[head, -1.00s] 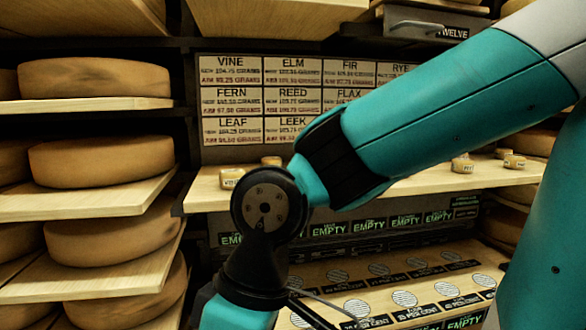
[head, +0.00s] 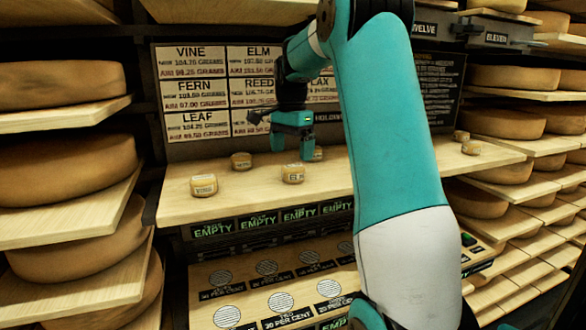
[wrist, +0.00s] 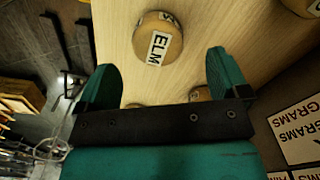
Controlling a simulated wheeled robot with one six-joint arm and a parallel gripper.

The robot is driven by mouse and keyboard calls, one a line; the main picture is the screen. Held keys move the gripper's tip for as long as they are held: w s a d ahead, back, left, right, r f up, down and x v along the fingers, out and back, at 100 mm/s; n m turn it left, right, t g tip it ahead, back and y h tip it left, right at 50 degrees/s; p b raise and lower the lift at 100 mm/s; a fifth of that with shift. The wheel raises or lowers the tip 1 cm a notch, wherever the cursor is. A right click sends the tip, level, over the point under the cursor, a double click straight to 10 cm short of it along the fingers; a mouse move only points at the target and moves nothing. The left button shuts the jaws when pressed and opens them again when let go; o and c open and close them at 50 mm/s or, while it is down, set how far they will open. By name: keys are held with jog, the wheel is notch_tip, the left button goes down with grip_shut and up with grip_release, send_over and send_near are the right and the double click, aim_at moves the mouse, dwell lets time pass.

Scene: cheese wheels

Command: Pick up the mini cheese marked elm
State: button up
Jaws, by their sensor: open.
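The mini cheese marked elm (head: 293,174) is a small yellow wheel standing on the pale wooden shelf (head: 400,165), its white ELM label showing. My gripper (head: 291,148) is open, with nothing between its fingers. In the head view it appears just above and behind the elm cheese. In the wrist view the elm cheese (wrist: 172,50) lies beyond the fingertips, in line with the gap between the two teal fingers, and looks untouched.
Other mini cheeses stand nearby: one at front left (head: 203,186), one behind it (head: 241,160), and one partly hidden behind my gripper (head: 318,154). Two more (head: 471,148) (head: 461,136) stand at right. A label board (head: 200,90) backs the shelf. Large cheese wheels fill both side racks.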

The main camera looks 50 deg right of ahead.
aim_at(293, 165)
jog(key=f+p, duration=0.1)
jog(key=f, duration=0.4)
jog(key=shift+s+d+f+p, duration=0.1)
jog(key=shift+s+f+p, duration=0.1)
jog(key=shift+f+p, duration=0.15)
jog(key=c, duration=1)
